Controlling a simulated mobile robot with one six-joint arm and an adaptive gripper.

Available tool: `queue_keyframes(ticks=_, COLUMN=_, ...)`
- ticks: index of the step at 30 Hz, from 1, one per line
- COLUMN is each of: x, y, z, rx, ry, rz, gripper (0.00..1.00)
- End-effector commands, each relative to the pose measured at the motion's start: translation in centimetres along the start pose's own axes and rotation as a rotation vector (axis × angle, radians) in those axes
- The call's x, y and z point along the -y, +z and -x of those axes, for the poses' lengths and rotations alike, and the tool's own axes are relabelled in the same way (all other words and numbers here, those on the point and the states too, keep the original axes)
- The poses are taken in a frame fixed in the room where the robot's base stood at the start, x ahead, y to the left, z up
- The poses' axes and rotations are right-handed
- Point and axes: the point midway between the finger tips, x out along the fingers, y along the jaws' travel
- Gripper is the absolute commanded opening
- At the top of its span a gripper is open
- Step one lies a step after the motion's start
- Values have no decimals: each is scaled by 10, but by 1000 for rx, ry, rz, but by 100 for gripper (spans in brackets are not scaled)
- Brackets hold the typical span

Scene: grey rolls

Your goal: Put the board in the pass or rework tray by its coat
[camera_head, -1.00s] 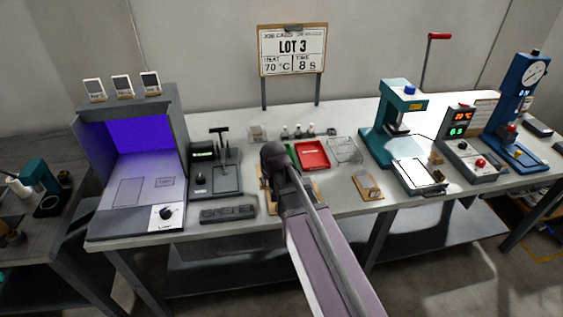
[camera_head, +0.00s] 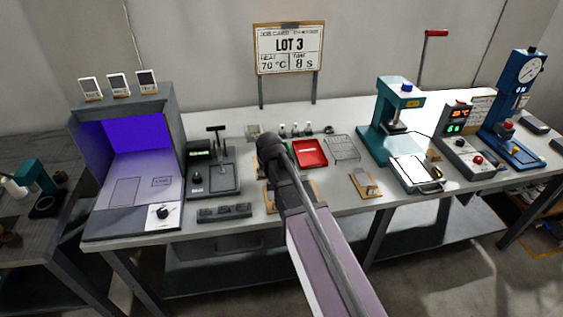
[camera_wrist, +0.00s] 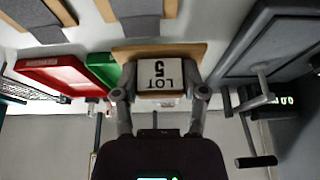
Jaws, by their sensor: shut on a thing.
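In the wrist view my gripper (camera_wrist: 160,97) has a finger on each side of a small piece with a white "LOT 5" label (camera_wrist: 160,76) and is shut on it. A wooden base (camera_wrist: 190,50) shows behind the piece; whether they touch is unclear. I cannot make out a coat on it. The red tray (camera_head: 310,153) lies just right of my arm's end in the head view; it also shows in the wrist view (camera_wrist: 62,82), beside the green tray (camera_wrist: 102,66). In the head view my arm hides the fingers, the held piece and most of the green tray.
A violet-lit cabinet (camera_head: 130,168) stands at the left, beside a dark device with a lever (camera_head: 212,172). A wire rack (camera_head: 343,149) lies right of the red tray. A teal press (camera_head: 395,105) and other devices fill the right. A "LOT 3" sign (camera_head: 289,47) stands behind.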

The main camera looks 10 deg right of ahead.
Motion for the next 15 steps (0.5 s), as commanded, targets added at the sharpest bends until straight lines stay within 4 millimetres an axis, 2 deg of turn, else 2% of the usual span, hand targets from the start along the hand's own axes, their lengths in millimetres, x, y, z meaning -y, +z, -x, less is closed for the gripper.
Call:
queue_keyframes(ticks=1, x=-6, y=-11, z=-7, rx=0, ry=0, rz=-1, gripper=0)
queue_keyframes(ticks=9, x=-32, y=-48, z=-27, rx=0, ry=1, rz=-1, gripper=0)
queue_keyframes(ticks=15, x=-43, y=-64, z=-35, rx=0, ry=0, rz=1, gripper=0)
